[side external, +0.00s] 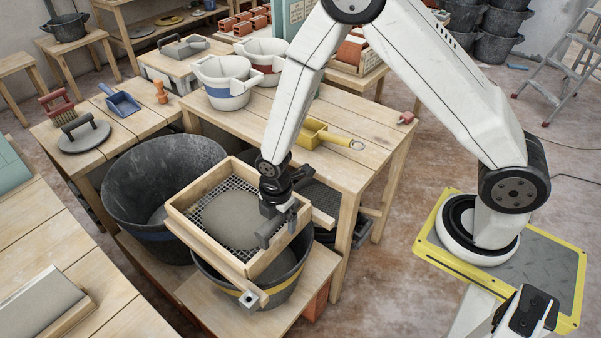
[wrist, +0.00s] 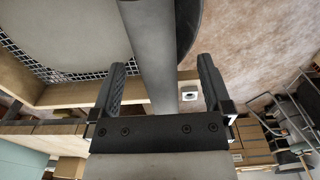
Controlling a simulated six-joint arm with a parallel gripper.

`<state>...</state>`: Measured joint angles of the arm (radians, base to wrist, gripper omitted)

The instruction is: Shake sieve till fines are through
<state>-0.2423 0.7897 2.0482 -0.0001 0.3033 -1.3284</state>
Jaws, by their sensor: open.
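The sieve (side external: 205,240) is a square wooden frame with a wire mesh. A broad grey patch of material (side external: 228,220) lies on the mesh, with bare mesh around it. The sieve sits over a black bucket with a yellow band (side external: 290,288); the bucket's inside is mostly hidden. My gripper (side external: 277,236) is open at the sieve's right side, fingers pointing down. In the wrist view, my gripper (wrist: 160,65) has a grey bar (wrist: 150,50) between its spread fingers; I cannot tell whether they touch it. The mesh (wrist: 60,73) shows at upper left there.
A large black bucket with a blue band (side external: 150,175) stands left of the sieve. The bench behind holds a yellow scoop (side external: 315,132) and white buckets (side external: 222,88). A trowel-like float (side external: 83,135) and blue dustpan (side external: 122,103) lie on the left bench.

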